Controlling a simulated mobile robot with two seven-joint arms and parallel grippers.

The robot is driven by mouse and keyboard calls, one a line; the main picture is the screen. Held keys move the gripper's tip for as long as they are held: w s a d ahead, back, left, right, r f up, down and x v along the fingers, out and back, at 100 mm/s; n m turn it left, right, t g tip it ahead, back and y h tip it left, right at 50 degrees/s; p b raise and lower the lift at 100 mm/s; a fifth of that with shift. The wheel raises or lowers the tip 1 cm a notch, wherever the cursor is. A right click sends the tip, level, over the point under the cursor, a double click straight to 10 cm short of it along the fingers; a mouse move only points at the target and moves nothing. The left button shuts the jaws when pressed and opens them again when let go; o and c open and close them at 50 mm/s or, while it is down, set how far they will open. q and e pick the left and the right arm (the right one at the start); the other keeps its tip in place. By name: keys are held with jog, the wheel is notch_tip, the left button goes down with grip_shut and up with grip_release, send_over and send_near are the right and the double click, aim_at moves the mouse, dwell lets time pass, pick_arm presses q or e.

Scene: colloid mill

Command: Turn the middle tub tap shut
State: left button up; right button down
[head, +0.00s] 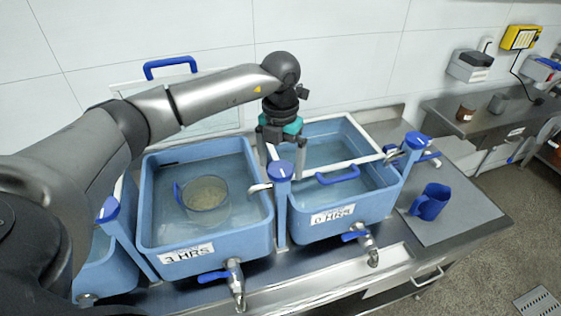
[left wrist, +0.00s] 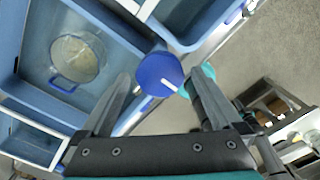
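The middle tub (head: 205,250) is blue, holds water and bears a "3 HRS" label. A tap post with a blue round knob (head: 283,169) stands between it and the right tub, and its pale spout (head: 260,187) points left over the middle tub. My left gripper (head: 285,158) points down over this post from behind. In the left wrist view the blue knob (left wrist: 159,74), with a white line on it, lies between the fingertips of my left gripper (left wrist: 160,85). The fingers are open, with gaps to the knob visible. My right gripper is out of view.
A clear round basket (head: 205,197) with a blue handle sits in the middle tub. The right tub (head: 340,215), labelled "0 HRS", has a blue-handled frame (head: 338,176) across it. Blue-levered drain valves (head: 232,280) stick out in front. A blue jug (head: 430,202) stands at right.

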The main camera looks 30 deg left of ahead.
aim_at(280, 168)
pick_arm(q)
notch_tip(280, 168, up, 15)
jog(key=b, duration=0.1)
dwell(0.6)
dwell(0.5)
